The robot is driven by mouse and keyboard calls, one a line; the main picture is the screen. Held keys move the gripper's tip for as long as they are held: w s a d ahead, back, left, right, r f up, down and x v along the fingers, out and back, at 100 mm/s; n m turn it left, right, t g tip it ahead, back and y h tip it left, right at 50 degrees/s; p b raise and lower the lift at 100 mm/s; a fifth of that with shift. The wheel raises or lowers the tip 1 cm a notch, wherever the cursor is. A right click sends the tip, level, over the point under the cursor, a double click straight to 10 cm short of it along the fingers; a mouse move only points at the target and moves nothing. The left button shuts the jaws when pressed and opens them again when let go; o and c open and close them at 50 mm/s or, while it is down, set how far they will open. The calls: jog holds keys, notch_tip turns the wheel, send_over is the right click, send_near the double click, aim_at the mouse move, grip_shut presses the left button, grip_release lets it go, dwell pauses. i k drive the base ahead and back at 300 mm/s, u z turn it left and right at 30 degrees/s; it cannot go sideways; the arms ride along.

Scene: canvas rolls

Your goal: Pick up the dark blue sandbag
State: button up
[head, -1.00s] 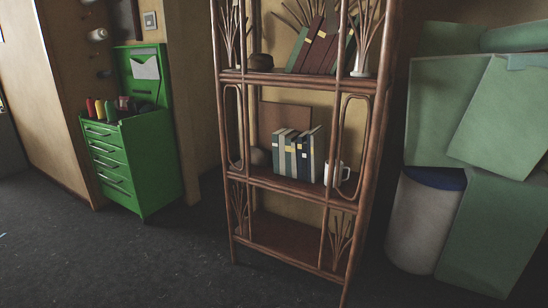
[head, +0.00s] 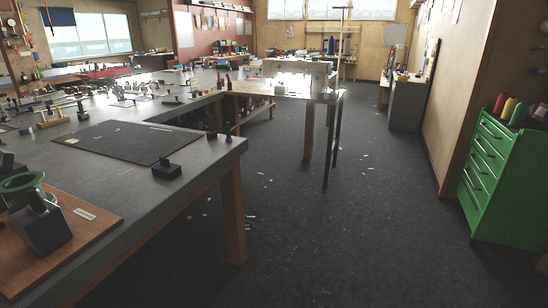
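I cannot make out a dark blue sandbag in the head view. Small items far back on the benches are too small to tell apart. My gripper is not in view, so whether it holds anything is not shown.
A long grey workbench (head: 190,160) fills the left, with a dark mat (head: 125,141) and a wooden board (head: 75,235) on top. A green drawer cabinet (head: 490,180) stands at the right edge. Dark floor (head: 335,220) with small scraps is open between them, leading to benches at the back.

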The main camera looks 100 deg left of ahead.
aim_at(163, 169)
jog(key=u, duration=2.85)
jog(key=i, duration=2.55)
jog(key=u, duration=1.75)
